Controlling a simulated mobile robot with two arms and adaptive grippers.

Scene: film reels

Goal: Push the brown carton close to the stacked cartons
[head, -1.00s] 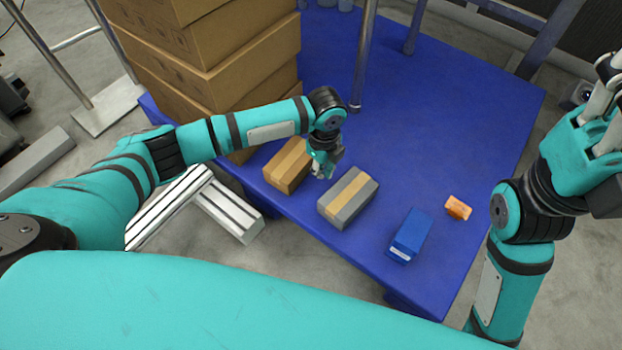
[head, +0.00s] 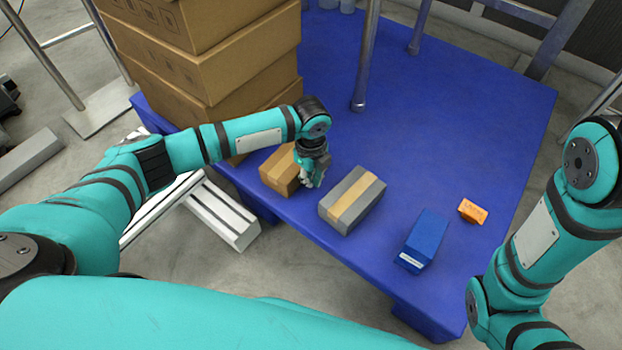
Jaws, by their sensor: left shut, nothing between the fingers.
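The brown carton (head: 277,170) with a tan tape strip lies on the blue platform, just right of and in front of the stacked cartons (head: 235,65). A gap to the stack is hard to judge because my left arm crosses in front. My left gripper (head: 309,182) is shut and empty, pointing down at the carton's right side, between it and the grey box. It overlaps the carton's right edge; whether it touches is unclear. My right arm shows at the right edge, but its gripper is out of view.
A grey taped box (head: 352,199) stands close to the right of my left gripper. A blue box (head: 422,240) and a small orange box (head: 472,211) lie further right. Metal posts (head: 367,55) rise at the back. The blue platform (head: 440,130) is clear behind the boxes.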

